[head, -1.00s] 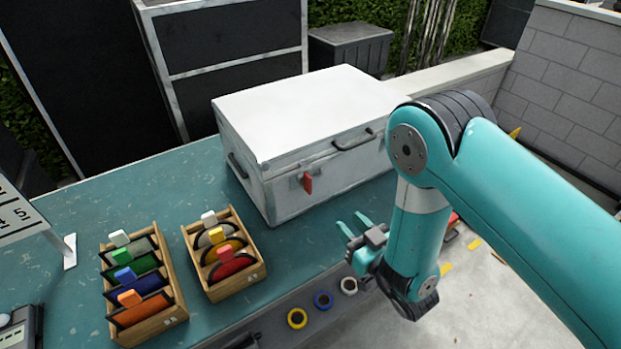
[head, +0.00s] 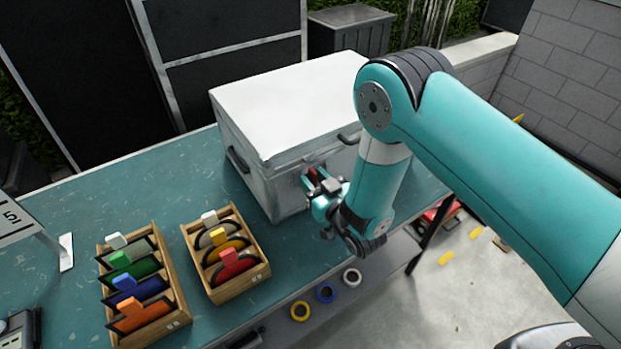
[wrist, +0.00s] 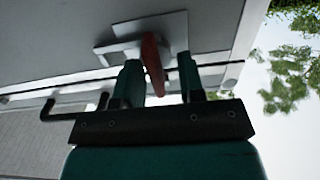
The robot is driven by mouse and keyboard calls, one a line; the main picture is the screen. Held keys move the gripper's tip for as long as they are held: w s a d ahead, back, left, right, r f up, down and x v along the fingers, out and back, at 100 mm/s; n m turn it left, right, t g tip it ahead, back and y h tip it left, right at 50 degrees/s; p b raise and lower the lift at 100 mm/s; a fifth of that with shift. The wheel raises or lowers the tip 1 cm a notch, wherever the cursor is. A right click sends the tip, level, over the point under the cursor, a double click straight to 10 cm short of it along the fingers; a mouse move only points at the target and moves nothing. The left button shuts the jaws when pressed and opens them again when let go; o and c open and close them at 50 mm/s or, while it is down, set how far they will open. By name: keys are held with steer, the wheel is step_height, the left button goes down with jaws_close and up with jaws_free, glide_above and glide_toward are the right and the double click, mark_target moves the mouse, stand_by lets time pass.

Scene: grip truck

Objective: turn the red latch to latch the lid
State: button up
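The white case (head: 290,105) stands on the bench with its lid down. The red latch (head: 312,174) is on its front face, partly hidden by my gripper (head: 318,187). In the wrist view the red latch (wrist: 152,58) stands out from a pale plate (wrist: 165,30) between the two teal fingers of my gripper (wrist: 158,66). The fingers are open, one on each side of the latch. The latch is nearer the left finger; a gap shows to the right finger. I cannot tell whether the left finger touches it.
Several tape rolls hang at the bench's front edge.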

steer(key=shift+d, duration=0.1)
steer(key=shift+d, duration=0.1)
jaws_close()
steer(key=shift+f+n+b, duration=0.2)
steer(key=shift+n+b, duration=0.7)
steer(key=shift+b, duration=0.25)
steer(key=n+b, duration=0.2)
steer(key=shift+n+b, duration=0.3)
steer(key=shift+b, duration=0.1)
steer(key=n+b, duration=0.2)
steer(key=b, duration=0.1)
steer(key=n+b, duration=0.3)
steer(key=shift+a+f, duration=0.2)
steer(key=n+b, duration=0.4)
steer(key=b, duration=0.2)
steer(key=shift+s+f+n, duration=0.1)
steer(key=shift+n, duration=0.3)
steer(key=shift+a+n+b, duration=0.1)
steer(key=shift+n+b, duration=1.5)
steer(key=shift+n, duration=0.2)
steer(key=shift+r, duration=0.2)
